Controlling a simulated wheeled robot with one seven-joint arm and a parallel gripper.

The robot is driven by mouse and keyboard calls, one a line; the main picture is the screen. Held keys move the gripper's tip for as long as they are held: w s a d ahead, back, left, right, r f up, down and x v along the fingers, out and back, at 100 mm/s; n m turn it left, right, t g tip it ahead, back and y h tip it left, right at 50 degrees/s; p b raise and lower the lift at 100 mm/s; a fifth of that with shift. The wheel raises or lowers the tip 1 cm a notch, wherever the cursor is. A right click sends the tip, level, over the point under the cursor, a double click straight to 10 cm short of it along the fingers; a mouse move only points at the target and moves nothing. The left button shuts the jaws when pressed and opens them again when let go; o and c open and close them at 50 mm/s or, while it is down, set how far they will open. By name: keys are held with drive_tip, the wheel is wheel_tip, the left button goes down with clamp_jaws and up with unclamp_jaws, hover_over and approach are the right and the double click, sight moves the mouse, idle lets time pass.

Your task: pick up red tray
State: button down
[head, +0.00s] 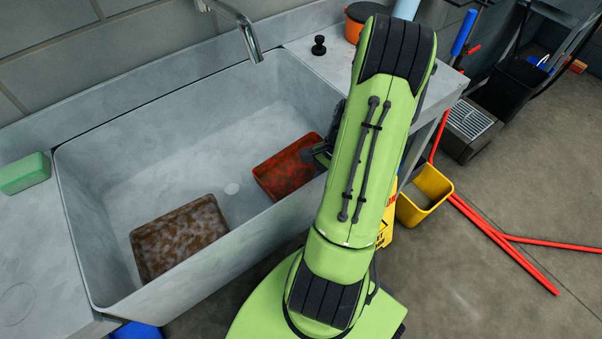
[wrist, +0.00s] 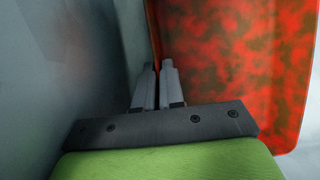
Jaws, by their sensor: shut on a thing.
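The red tray (head: 284,168), mottled with dark stains, is inside the sink at its right end, near the front wall. In the wrist view the red tray (wrist: 235,65) fills the upper right. My gripper (head: 322,153) is at the tray's right edge in the head view, partly hidden by my green arm. In the wrist view my gripper's fingers (wrist: 158,80) are close together on the tray's left edge, with that edge between them. I cannot tell whether the tray touches the sink floor.
A brown stained tray (head: 180,237) lies in the sink's left part. The sink wall (wrist: 70,60) is close to my fingers. A faucet (head: 245,38) hangs over the back rim. A green sponge (head: 25,173) is on the left counter; a yellow bucket (head: 425,193) stands on the floor right.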

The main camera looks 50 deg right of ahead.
idle(0.3)
wheel_tip(320, 180, up, 18)
drive_tip(key=p, duration=0.6)
drive_tip(key=shift+p, duration=0.4)
